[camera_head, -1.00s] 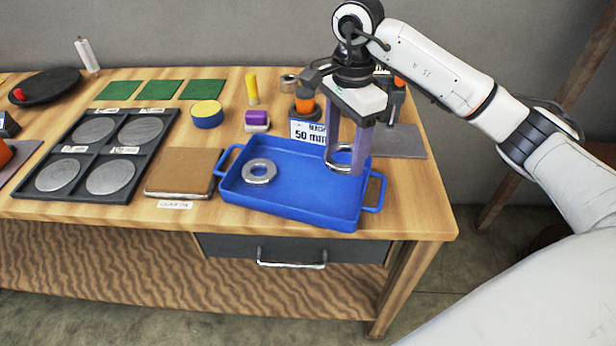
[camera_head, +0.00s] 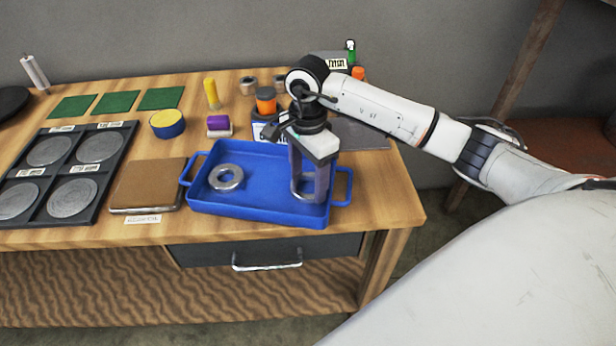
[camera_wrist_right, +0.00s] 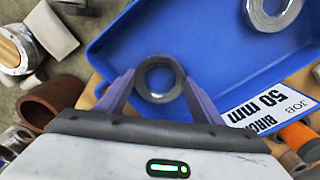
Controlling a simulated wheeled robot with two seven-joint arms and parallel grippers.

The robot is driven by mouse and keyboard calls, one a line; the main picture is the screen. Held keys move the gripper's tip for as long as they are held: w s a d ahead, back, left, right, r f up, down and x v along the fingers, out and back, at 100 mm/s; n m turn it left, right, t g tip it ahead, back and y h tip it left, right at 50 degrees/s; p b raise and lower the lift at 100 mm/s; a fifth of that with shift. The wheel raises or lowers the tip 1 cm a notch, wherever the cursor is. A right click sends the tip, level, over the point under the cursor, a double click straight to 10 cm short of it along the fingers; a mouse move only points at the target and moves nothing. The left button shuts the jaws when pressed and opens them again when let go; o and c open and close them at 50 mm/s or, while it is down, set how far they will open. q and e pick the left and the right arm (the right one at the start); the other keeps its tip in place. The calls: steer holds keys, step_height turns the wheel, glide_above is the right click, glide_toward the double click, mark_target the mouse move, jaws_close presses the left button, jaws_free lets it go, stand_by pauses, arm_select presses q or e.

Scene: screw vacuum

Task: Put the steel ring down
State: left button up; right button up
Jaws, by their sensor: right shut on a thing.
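My right gripper (camera_head: 309,193) reaches down from above into the right part of the blue tray (camera_head: 255,205). It is shut on a steel ring (camera_head: 302,197), partly hidden by the fingers. In the right wrist view, the held ring (camera_wrist_right: 160,98) lies flat between the two fingertips, over the blue tray floor near its edge. I cannot tell whether it touches the floor. A second steel ring (camera_head: 227,187) lies in the left part of the tray; it also shows at the top of the wrist view (camera_wrist_right: 251,12). My left gripper is not in view.
A white job card (camera_head: 262,134) stands behind the tray. A brown flat block (camera_head: 148,183) and a black rack (camera_head: 68,172) with several grey discs are to the left. A yellow-blue tin (camera_head: 168,128) and a purple-white block (camera_head: 219,130) stand behind. The tray's middle is clear.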

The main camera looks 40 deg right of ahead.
steer(key=shift+f, duration=0.2)
steer(key=o, duration=1.1)
steer(key=shift+r, duration=0.1)
step_height(320, 180, up, 12)
steer(key=shift+r+b, duration=0.15)
steer(key=shift+b, duration=0.2)
